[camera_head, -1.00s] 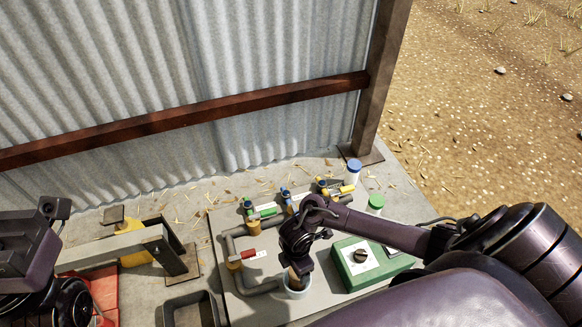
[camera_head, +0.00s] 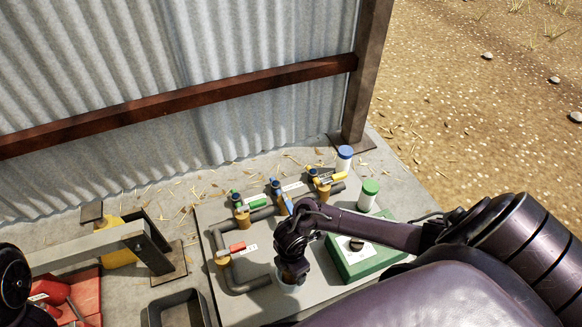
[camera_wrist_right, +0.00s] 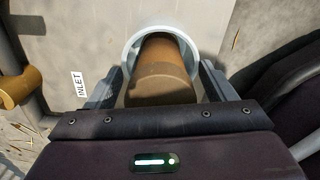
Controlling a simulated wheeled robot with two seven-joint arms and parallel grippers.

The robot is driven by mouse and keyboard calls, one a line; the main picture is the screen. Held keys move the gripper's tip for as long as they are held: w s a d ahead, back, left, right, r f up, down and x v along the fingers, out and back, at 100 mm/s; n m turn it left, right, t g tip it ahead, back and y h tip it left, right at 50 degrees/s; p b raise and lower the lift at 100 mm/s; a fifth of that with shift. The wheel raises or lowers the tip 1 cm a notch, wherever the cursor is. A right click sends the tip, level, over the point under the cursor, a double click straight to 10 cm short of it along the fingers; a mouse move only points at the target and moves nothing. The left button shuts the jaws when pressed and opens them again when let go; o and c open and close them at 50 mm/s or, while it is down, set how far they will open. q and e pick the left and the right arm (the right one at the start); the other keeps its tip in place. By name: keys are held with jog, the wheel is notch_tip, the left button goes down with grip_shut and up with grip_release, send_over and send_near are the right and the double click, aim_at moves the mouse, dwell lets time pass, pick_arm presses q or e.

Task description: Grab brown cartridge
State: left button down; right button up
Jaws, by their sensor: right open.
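The brown cartridge (camera_wrist_right: 162,72) stands inside a pale grey round cup (camera_wrist_right: 133,47) in the right wrist view. In the head view the cup (camera_head: 287,284) shows below my right gripper (camera_head: 292,274), and the cartridge is hidden there. My right gripper is open, and in the right wrist view its fingers (camera_wrist_right: 160,88) lie on either side of the cartridge, with no clear contact on it. My left arm shows only in part at the left edge of the head view, and its gripper's fingers are not visible.
Grey pipes with coloured valves (camera_head: 240,218) stand left of my right arm. A green box with a dial (camera_head: 362,258) is to the right. White jars with a green lid (camera_head: 368,195) and a blue lid (camera_head: 344,158) stand behind. An empty dark tray (camera_head: 178,307) lies at front left.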

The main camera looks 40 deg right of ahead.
jog(key=shift+c, duration=0.5)
jog(key=c, duration=1.1)
jog(key=shift+r, duration=0.1)
